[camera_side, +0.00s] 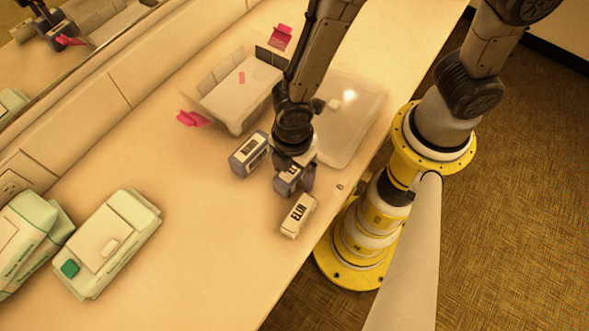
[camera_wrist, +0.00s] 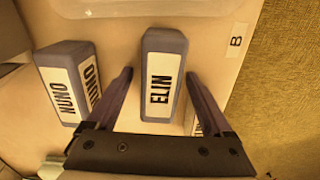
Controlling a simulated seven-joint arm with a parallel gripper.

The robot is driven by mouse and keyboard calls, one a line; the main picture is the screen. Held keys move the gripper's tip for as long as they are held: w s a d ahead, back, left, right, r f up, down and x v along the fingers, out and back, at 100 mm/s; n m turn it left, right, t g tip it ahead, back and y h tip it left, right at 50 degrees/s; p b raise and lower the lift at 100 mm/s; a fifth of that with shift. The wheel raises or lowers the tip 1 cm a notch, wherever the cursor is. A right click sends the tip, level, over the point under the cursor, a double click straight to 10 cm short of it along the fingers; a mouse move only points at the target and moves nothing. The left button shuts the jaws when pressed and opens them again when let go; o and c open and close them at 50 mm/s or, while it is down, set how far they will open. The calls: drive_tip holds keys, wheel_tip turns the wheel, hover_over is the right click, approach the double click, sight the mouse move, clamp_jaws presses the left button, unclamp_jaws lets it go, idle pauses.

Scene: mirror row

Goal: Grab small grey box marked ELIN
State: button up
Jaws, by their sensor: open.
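The small grey box marked ELIN (camera_wrist: 152,48) stands between the two fingers of my gripper (camera_wrist: 160,76) in the wrist view, with a gap on each side. My gripper is open. In the side view my gripper (camera_side: 295,181) is over this grey box (camera_side: 286,184), and its fingers and wrist partly hide it. A paler small box (camera_side: 291,228) lies in front of it, and its label also seems to read ELIN. A grey box marked NUNO (camera_wrist: 51,62) is to the left in the wrist view. It also shows in the side view (camera_side: 238,163).
Behind my right finger in the wrist view, part of another label (camera_wrist: 196,127) shows. A clear tray (camera_side: 367,120) and a pale stand with pink tabs (camera_side: 237,97) are behind my gripper. A mirror runs along the wall.

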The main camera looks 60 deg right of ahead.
drive_tip(key=shift+c, duration=0.2)
clamp_jaws()
drive_tip(key=shift+r, duration=0.15)
